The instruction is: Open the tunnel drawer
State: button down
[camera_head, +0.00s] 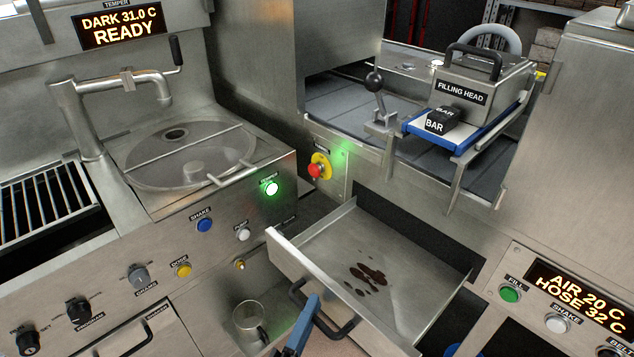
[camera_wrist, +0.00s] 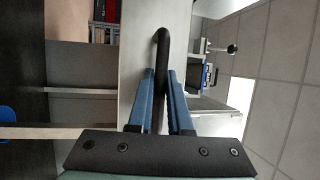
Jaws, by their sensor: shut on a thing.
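The tunnel drawer (camera_head: 415,262) is a steel tray drawn out from the cabinet below the tunnel in the head view. Dark brown spots lie on its floor. Its black bar handle (camera_head: 340,330) is on the front panel. My gripper (camera_head: 308,308) has blue fingers and is at this handle. In the wrist view my gripper (camera_wrist: 160,85) has one finger on each side of the black handle (camera_wrist: 161,55), shut on it. The drawer's front panel (camera_wrist: 135,60) shows behind the handle there.
A clear jug (camera_head: 250,320) stands on a low shelf left of the drawer. A red stop button (camera_head: 318,170) is on the panel above. The filling head (camera_head: 485,85) and a BAR mould (camera_head: 440,120) sit over the tunnel belt. A control panel (camera_head: 570,300) is at right.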

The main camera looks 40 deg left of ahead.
jog(key=c, duration=1.1)
grip_release()
jog(key=b+v, duration=0.2)
jog(key=v, duration=1.1)
